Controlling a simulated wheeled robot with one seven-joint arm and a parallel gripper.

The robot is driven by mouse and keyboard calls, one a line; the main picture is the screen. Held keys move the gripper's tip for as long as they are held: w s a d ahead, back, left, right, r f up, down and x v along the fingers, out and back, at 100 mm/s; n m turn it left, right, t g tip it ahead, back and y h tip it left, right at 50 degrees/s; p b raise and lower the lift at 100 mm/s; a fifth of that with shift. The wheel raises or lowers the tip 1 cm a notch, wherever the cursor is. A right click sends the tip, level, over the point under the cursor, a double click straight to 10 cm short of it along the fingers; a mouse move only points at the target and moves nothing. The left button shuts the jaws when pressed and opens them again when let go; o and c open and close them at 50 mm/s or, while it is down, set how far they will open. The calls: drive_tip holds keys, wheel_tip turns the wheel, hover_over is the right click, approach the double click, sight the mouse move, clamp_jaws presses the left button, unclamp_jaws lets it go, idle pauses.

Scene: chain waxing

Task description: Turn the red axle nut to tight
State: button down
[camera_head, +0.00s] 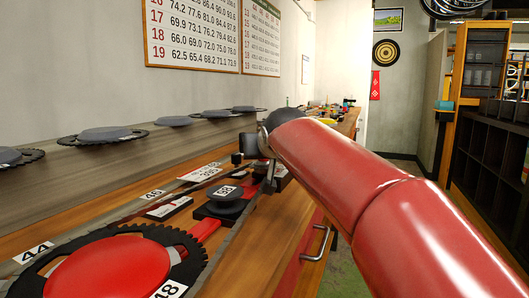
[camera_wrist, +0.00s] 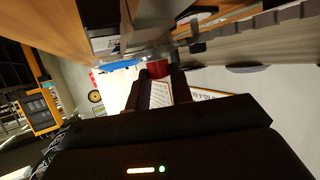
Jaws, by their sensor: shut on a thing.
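The red axle nut (camera_wrist: 157,68) shows in the wrist view as a small red piece at the far end of my fingers. My gripper (camera_wrist: 157,76) has its two dark fingers on either side of it and is shut on it. The nut's underside and turn angle are hidden by the fingers. In the head view my red arm reaches over the bench and I cannot make out the nut there.
The wooden bench (camera_head: 245,262) carries a large red-centred chainring (camera_head: 110,268) marked 48 and a black round part (camera_head: 225,196) marked 38. Several chainrings sit on the grey ledge (camera_head: 95,165) along the wall. A metal drawer handle (camera_head: 318,243) sticks out at the bench front.

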drive_tip(key=shift+f, duration=0.15)
drive_tip(key=c, duration=1.2)
unclamp_jaws()
drive_tip(key=shift+c, duration=0.2)
drive_tip(key=shift+s, duration=0.1)
drive_tip(key=b+v, duration=0.1)
drive_tip(key=v, duration=0.6)
drive_tip(key=shift+s+r, duration=0.2)
drive_tip(key=shift+s, duration=0.1)
drive_tip(key=shift+d, duration=0.1)
